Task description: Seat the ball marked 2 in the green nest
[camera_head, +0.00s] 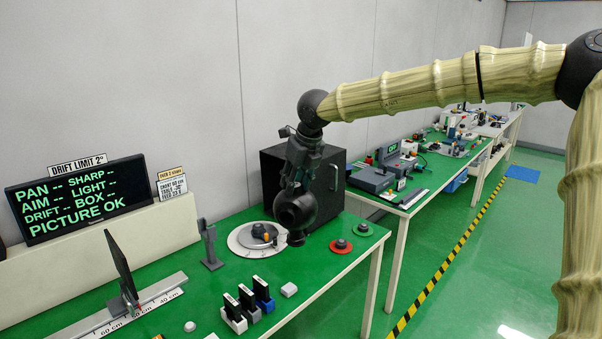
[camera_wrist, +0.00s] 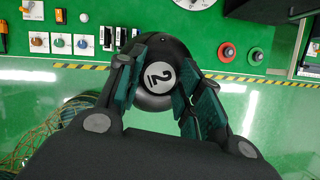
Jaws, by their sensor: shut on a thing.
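In the head view my gripper (camera_head: 298,188) points down and holds the dark ball (camera_head: 296,209) above the table. The green nest (camera_head: 361,229) is a small green disc near the table's right end, to the right of the ball. It also shows in the wrist view (camera_wrist: 256,56), right of the red disc, and nothing is seen seated in it.
A red disc (camera_head: 341,246) lies close to the green nest. A round pale plate (camera_head: 240,242) with a grey and orange piece is left of the ball. A black box (camera_head: 328,180) stands behind. Several small blocks (camera_head: 248,304) are in front; a grey post (camera_head: 209,244) stands left.

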